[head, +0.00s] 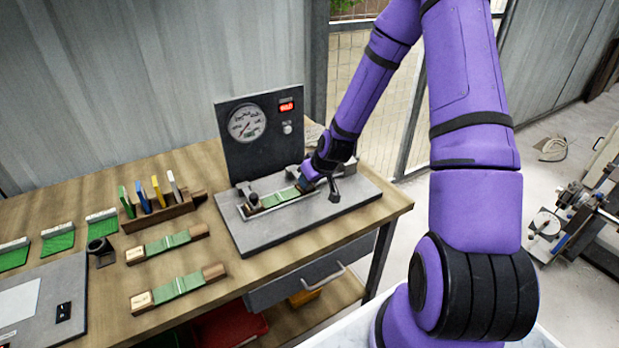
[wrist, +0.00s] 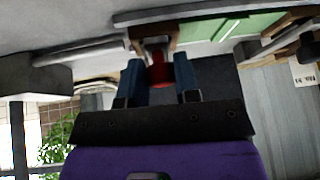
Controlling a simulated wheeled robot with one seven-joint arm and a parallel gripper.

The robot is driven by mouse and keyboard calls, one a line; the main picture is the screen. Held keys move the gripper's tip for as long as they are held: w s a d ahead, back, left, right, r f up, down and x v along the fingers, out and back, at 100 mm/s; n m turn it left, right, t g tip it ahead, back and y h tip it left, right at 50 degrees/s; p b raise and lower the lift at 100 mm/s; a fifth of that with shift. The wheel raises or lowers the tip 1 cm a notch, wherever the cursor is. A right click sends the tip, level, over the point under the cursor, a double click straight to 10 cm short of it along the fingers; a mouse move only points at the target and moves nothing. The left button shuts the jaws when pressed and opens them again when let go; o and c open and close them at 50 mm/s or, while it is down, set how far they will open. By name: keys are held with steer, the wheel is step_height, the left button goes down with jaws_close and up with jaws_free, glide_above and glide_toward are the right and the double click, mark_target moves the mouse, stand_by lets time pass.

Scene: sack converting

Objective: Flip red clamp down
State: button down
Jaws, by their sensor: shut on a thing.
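My gripper (head: 305,183) reaches down to the right end of the grey test fixture (head: 250,236) on the bench. In the wrist view its two blue fingers (wrist: 159,70) are shut on the red clamp (wrist: 161,77), which shows between them. A brown wooden end piece (wrist: 172,44) lies just beyond the fingertips. A green strip (head: 278,199) lies in the fixture, and it also shows in the wrist view (wrist: 213,30). In the head view my gripper hides the red clamp, so its exact tilt cannot be told.
A dark panel with a round gauge (head: 247,122) and a lit red display (head: 287,106) stands behind the fixture. Two green strips with wooden ends (head: 168,244) (head: 180,286) lie to the left. A wooden rack (head: 163,214) holds several coloured cards. The bench's right edge is close.

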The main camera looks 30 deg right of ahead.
steer(key=shift+s+a+f, duration=0.15)
steer(key=shift+s+f, duration=0.1)
steer(key=shift+s, duration=0.05)
steer(key=c, duration=0.9)
jaws_free()
steer(key=shift+o, duration=0.2)
steer(key=shift+w+r, duration=0.1)
steer(key=shift+w, duration=0.05)
steer(key=shift+r, duration=0.4)
steer(key=v, duration=1)
